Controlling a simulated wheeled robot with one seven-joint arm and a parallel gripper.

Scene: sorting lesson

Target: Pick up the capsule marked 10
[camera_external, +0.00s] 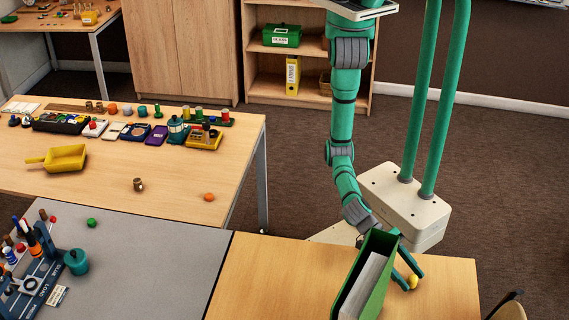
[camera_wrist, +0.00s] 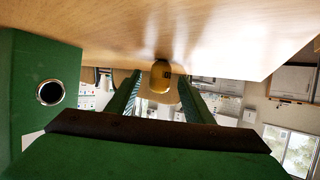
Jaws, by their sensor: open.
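A small yellow capsule (camera_external: 413,283) rests on the wooden table at the lower right. In the wrist view, the yellow capsule (camera_wrist: 160,76) shows near the middle, between the lines of my two fingers; a small dark mark on it is too small to read. My gripper (camera_external: 410,279) is open and low over the table, with its fingertips close around the capsule. It also shows in the wrist view (camera_wrist: 160,82), with one green finger on each side. I cannot tell whether either finger touches the capsule.
A green binder (camera_external: 384,255) stands on the table directly left of my gripper; it also fills the left side of the wrist view (camera_wrist: 28,75). A chair back (camera_external: 507,309) is at the lower right. Bare table (camera_external: 450,285) lies right of the capsule.

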